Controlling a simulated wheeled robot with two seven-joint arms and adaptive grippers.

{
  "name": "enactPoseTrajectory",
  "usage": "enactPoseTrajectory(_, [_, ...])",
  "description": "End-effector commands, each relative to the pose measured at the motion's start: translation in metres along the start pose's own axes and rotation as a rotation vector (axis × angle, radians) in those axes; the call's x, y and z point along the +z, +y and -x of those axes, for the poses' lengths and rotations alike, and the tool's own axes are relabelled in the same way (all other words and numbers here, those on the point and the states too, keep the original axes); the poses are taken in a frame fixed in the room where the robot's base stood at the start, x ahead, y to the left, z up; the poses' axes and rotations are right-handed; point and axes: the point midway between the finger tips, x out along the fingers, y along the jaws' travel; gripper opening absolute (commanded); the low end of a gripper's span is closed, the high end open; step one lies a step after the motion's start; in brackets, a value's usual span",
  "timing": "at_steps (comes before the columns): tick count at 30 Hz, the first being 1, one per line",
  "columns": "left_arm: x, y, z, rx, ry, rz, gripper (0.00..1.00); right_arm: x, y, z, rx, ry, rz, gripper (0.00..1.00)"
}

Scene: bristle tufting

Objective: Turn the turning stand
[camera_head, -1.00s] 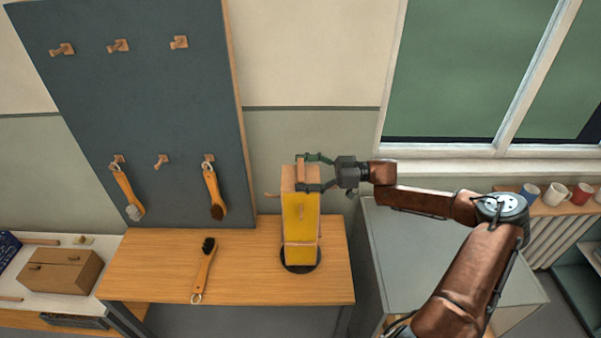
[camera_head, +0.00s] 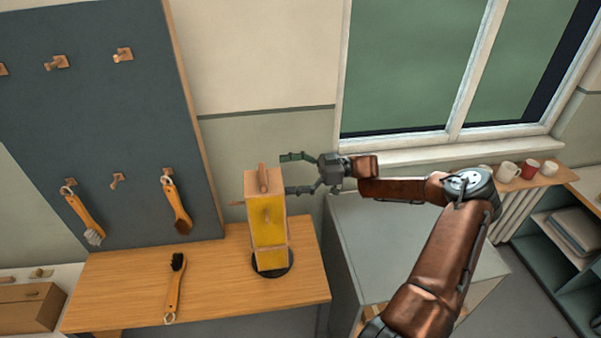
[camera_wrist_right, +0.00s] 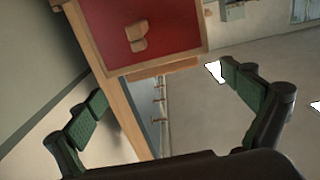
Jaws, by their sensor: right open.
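The turning stand (camera_head: 269,224) is an upright wooden block with a yellow front face and pegs on its top and sides. It stands on a dark round base (camera_head: 272,265) on the wooden table. My right gripper (camera_head: 284,174) is open, just right of the stand's upper part, its fingers pointing left toward it. In the right wrist view, the open fingers (camera_wrist_right: 176,95) show with a red face of the stand (camera_wrist_right: 150,30) beyond them, bearing a wooden peg. Nothing is between the fingertips. My left gripper is not in view.
A brush (camera_head: 175,287) lies on the wooden table (camera_head: 215,262) left of the stand. A dark pegboard (camera_head: 110,130) behind holds two hanging brushes. A grey cabinet (camera_head: 400,245) stands at the right; mugs (camera_head: 507,171) sit on a shelf beneath the window.

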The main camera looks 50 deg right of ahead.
Motion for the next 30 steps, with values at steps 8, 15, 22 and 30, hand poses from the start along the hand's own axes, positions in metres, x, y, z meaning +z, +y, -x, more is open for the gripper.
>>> enactPoseTrajectory(8, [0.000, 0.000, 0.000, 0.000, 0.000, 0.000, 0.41, 0.001, 0.000, 0.037, 0.001, -0.003, 0.000, 0.99])
enactPoseTrajectory(15, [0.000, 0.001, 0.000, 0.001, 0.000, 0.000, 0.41, 0.000, 0.000, 0.052, 0.000, -0.001, 0.001, 0.99])
enactPoseTrajectory(22, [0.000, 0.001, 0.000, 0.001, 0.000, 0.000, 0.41, 0.000, 0.000, 0.053, -0.001, 0.000, 0.001, 0.99])
enactPoseTrajectory(30, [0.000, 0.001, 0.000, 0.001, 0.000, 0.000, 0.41, 0.000, 0.000, 0.053, -0.001, 0.000, 0.001, 0.99])
